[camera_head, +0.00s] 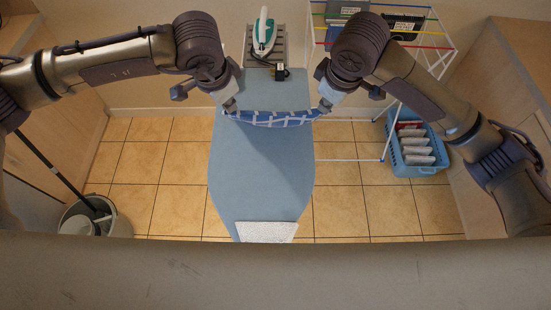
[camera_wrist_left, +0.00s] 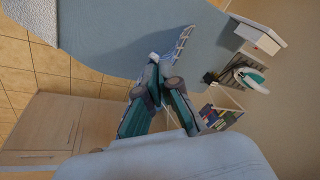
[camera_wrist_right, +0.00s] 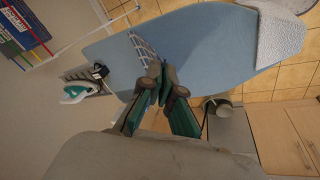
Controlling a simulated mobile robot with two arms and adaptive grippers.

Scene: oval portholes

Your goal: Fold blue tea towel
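The blue tea towel (camera_head: 270,119) with white check lines hangs stretched between my two grippers, above the far part of the light blue ironing board (camera_head: 262,170). My left gripper (camera_head: 231,106) is shut on the towel's left end. My right gripper (camera_head: 322,107) is shut on its right end. The towel also shows beyond the fingertips in the left wrist view (camera_wrist_left: 181,42) and in the right wrist view (camera_wrist_right: 141,48). Its middle sags slightly. A shadow lies on the board below it.
An iron (camera_head: 264,32) stands on a rest at the board's far end. A white folded cloth (camera_head: 266,232) lies at the near end. A drying rack (camera_head: 385,60) and a blue basket (camera_head: 415,150) stand right, a bucket (camera_head: 95,216) left. The board's middle is clear.

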